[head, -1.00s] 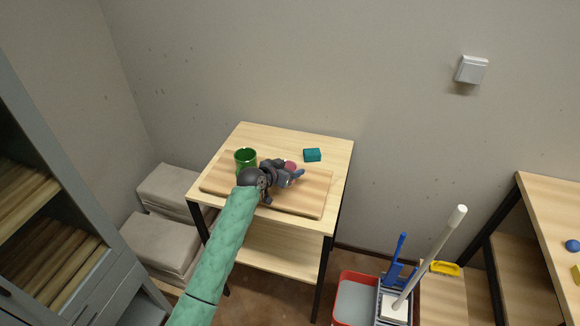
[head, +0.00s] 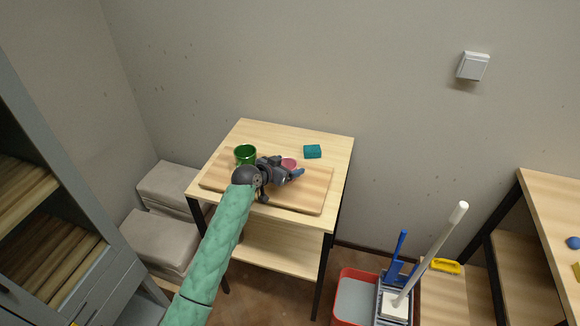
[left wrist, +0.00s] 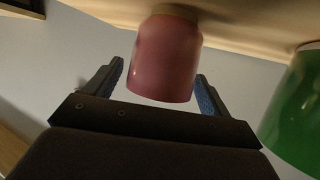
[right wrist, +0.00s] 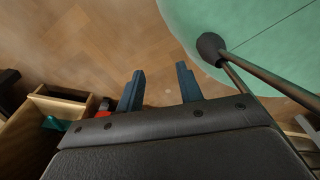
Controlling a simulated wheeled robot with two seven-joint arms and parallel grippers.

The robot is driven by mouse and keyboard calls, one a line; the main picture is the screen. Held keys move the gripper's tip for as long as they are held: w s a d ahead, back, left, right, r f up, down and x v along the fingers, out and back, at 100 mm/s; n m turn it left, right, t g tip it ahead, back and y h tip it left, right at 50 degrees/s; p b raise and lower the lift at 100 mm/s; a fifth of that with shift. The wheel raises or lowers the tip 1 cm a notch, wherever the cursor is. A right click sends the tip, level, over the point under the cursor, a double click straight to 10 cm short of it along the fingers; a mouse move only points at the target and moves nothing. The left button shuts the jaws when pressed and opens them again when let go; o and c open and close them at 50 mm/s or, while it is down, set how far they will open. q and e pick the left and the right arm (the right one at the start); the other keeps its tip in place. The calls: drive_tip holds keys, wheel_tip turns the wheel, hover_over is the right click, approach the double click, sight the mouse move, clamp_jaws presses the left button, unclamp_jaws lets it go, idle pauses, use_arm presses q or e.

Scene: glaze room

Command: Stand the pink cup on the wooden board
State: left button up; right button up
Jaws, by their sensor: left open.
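The pink cup (head: 289,163) stands on the wooden board (head: 305,203), partly hidden by my left gripper (head: 289,169) in the head view. In the left wrist view, which shows the scene upside down, the cup (left wrist: 165,58) is between the two fingers of my left gripper (left wrist: 160,76). The fingers are open, with a gap visible on the left side of the cup. The cup's base looks to rest on the board, and it looks upright. My right gripper (right wrist: 160,84) is open and empty above the floor, away from the table.
A green cup (head: 245,154) stands close to the left gripper, at the board's left back part; it also shows in the left wrist view (left wrist: 295,110). A mop bucket (head: 345,308) stands right of the table.

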use_arm(q)
drive_tip(key=b+v, duration=0.3)
drive_tip(key=v, duration=0.7)
use_arm(e)
drive_tip(key=w+a+r, duration=0.2)
drive_tip(key=w, duration=0.7)
drive_tip(key=shift+w+r+t, duration=0.2)
drive_tip(key=shift+r+t, duration=0.1)
drive_tip(key=shift+t, duration=0.1)
drive_tip(key=shift+s+d, duration=0.1)
